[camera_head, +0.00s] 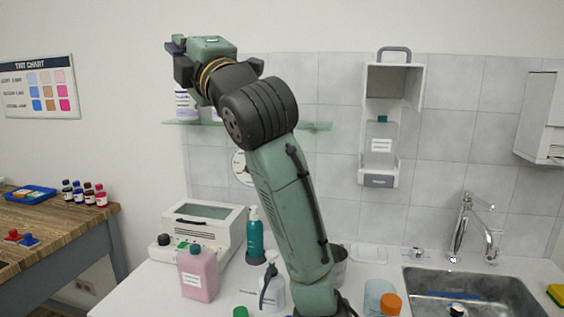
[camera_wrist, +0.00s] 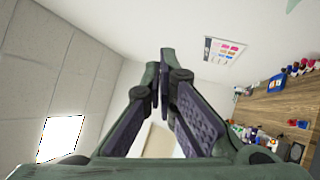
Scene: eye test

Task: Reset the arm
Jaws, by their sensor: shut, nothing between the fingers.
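My gripper (camera_wrist: 164,72) shows in the wrist view with its two fingers meeting at the tips, shut and empty. In the head view my arm rises from the white counter and bends to the left at the top, and my gripper (camera_head: 177,46) is high in front of the wall, above the glass shelf. Nothing is held or touched by the fingers in either view.
Below my arm on the white counter (camera_head: 135,300) stand a pink bottle (camera_head: 198,275), a teal pump bottle (camera_head: 255,238) and a white box device (camera_head: 203,228). A glass shelf (camera_head: 315,127) is behind my arm. A sink (camera_head: 480,290) is at right, a wooden table (camera_head: 60,218) at left.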

